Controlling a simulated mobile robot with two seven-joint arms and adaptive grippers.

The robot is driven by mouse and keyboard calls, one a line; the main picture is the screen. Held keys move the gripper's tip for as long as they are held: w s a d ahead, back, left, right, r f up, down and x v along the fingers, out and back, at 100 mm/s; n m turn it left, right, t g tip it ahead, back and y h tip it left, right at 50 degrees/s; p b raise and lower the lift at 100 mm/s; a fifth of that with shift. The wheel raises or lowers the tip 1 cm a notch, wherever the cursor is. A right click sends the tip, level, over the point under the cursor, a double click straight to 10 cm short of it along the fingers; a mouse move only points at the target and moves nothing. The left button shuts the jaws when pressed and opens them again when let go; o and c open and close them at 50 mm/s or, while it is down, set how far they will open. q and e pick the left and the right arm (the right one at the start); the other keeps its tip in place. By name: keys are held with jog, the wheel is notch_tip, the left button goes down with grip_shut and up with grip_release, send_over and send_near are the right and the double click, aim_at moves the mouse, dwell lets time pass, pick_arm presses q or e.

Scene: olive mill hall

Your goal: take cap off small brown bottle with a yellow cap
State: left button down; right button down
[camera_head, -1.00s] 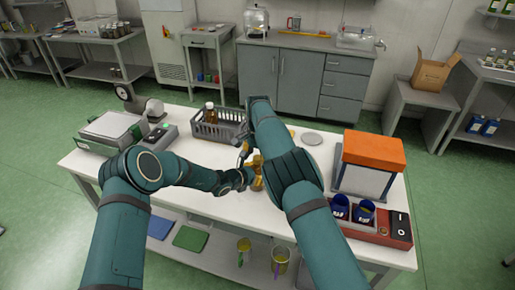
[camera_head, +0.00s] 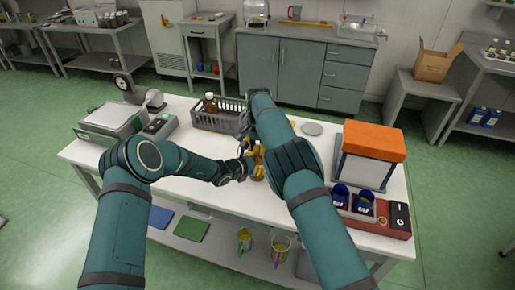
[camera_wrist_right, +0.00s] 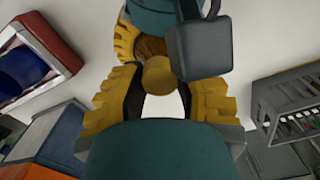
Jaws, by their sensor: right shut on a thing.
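My right gripper (camera_head: 254,152) is over the middle of the white table, pointing down. In the right wrist view its yellow fingers (camera_wrist_right: 160,88) are shut on the round yellow cap (camera_wrist_right: 158,73), seen end-on. Brown of the small bottle (camera_wrist_right: 150,46) shows just beyond the cap; most of the bottle is hidden. I cannot tell whether cap and bottle are apart. My left gripper (camera_head: 247,167) reaches in from the left, close beside the right one at the bottle. Its fingers are largely covered, so their opening is unclear.
A grey crate (camera_head: 234,123) holding a brown bottle (camera_head: 210,103) stands behind the grippers. A scale (camera_head: 112,121) is at the left. An orange-topped box (camera_head: 373,143) and a red unit with blue cups (camera_head: 382,219) are at the right. A grey disc (camera_head: 312,129) lies behind.

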jog(key=shift+n, duration=0.7)
jog(key=c, duration=0.8)
grip_release()
jog(key=shift+r, duration=2.3)
pick_arm(q)
grip_release()
